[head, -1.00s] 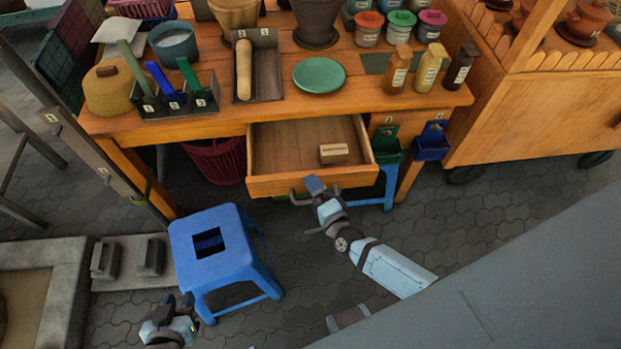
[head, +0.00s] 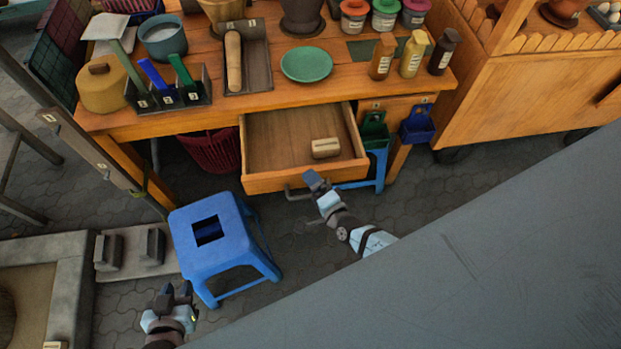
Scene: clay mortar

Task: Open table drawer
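The wooden table drawer (head: 290,140) is pulled well out from the table (head: 215,112), and its inside shows. A small light block (head: 325,148) lies in it. A dark handle (head: 291,194) is on the drawer front. My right gripper (head: 313,182) is at the right part of this handle, close against the drawer front; its fingers overlap in view, so I cannot tell whether they are closed on the handle. My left gripper (head: 174,293) is low at the left, in front of the blue stool, with its fingers apart and nothing between them.
A blue stool (head: 190,258) stands in front of the table, left of the drawer. A red basket (head: 213,152) is under the table. Green (head: 374,130) and blue (head: 418,126) holders hang right of the drawer. A large grey surface (head: 470,270) covers the lower right.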

